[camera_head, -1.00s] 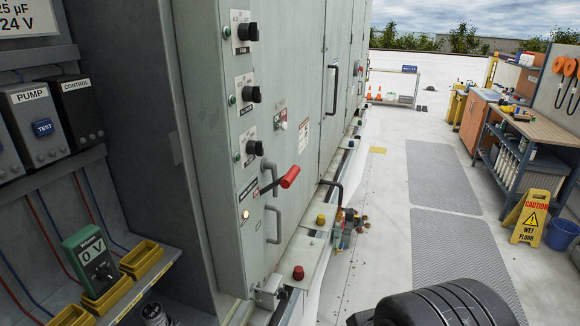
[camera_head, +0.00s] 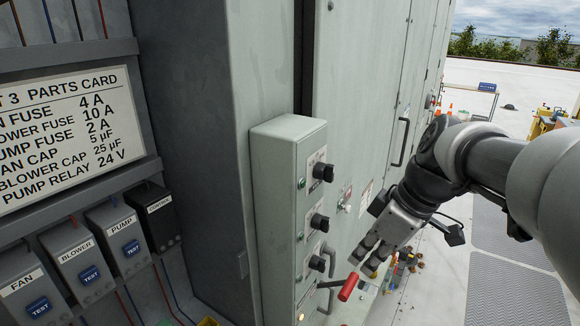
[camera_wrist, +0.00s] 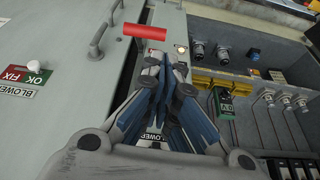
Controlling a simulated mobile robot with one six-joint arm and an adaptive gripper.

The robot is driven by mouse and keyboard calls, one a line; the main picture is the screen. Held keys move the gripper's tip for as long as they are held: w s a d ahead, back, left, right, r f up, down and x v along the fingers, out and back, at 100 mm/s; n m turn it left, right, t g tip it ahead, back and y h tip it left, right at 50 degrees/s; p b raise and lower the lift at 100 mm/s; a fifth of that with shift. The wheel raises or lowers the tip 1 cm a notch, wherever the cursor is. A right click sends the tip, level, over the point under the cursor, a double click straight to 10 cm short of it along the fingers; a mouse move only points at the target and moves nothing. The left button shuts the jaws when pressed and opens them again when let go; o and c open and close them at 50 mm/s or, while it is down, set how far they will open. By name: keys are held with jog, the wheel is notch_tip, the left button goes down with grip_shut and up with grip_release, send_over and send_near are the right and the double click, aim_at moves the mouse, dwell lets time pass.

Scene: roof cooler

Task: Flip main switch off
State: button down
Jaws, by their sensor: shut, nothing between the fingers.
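The main switch's red lever handle (camera_head: 348,287) sticks out to the right near the foot of the grey switch box (camera_head: 287,160), on a dark arm. It also shows in the wrist view as a red bar (camera_wrist: 145,31), just beyond my fingertips. My gripper (camera_head: 367,262) is shut and empty, pointing down beside the box, close above and right of the handle. In the wrist view my gripper (camera_wrist: 165,68) has its blue-padded fingers together. A small lamp (camera_wrist: 181,48) glows beside the handle.
Black knobs (camera_head: 323,172) jut from the box above the lever. A door handle (camera_head: 400,142) stands out from the cabinet behind my arm. Left is an open bay with relays (camera_head: 122,238) and a parts card (camera_head: 65,140). Grey mats (camera_head: 515,290) lie on the roof at right.

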jog(key=shift+w+d+r+n, duration=0.15)
jog(key=shift+w+r+n, duration=0.15)
jog(key=shift+w+r, duration=0.45)
jog(key=shift+f, duration=0.15)
jog(key=x, duration=1)
